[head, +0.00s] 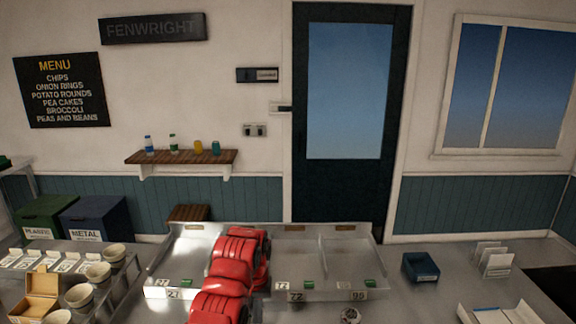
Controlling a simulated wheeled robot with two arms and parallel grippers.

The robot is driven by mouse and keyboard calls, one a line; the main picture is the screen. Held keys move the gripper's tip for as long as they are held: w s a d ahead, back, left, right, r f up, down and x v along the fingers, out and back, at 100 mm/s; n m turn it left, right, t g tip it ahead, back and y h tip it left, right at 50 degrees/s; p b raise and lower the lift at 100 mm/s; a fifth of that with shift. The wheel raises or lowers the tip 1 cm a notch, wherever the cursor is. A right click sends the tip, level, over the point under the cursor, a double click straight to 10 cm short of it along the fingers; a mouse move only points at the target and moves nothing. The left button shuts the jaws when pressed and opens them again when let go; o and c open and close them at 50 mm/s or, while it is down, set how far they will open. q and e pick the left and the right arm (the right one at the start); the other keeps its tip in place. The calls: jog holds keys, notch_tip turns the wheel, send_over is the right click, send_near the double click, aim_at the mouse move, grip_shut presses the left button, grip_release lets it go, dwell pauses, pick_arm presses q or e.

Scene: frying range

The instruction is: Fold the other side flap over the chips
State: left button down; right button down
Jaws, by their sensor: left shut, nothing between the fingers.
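My right gripper is not in view. I see no chips and no wrap with side flaps. A white, paper-like thing with a blue strip (490,312) is cut off at the bottom right edge, and I cannot tell what it is.
The divided metal tray (376,258) has numbered tags. Several cups (98,272) and an open cardboard box (40,284) stand at left. A dark blue bin (421,267) and white card holder (496,262) stand at right. A small round item (350,316) lies in front.

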pick_arm(q)
jog(key=shift+a+r, duration=0.15)
jog(key=shift+a, duration=0.85)
jog(key=shift+a, duration=0.1)
jog(key=shift+w+a+f, duration=0.1)
jog(key=shift+a+f, duration=0.1)
jog(key=shift+a, duration=0.7)
notch_tip(320, 180, up, 8)
jog(key=p, duration=0.7)
jog(key=shift+f, duration=0.1)
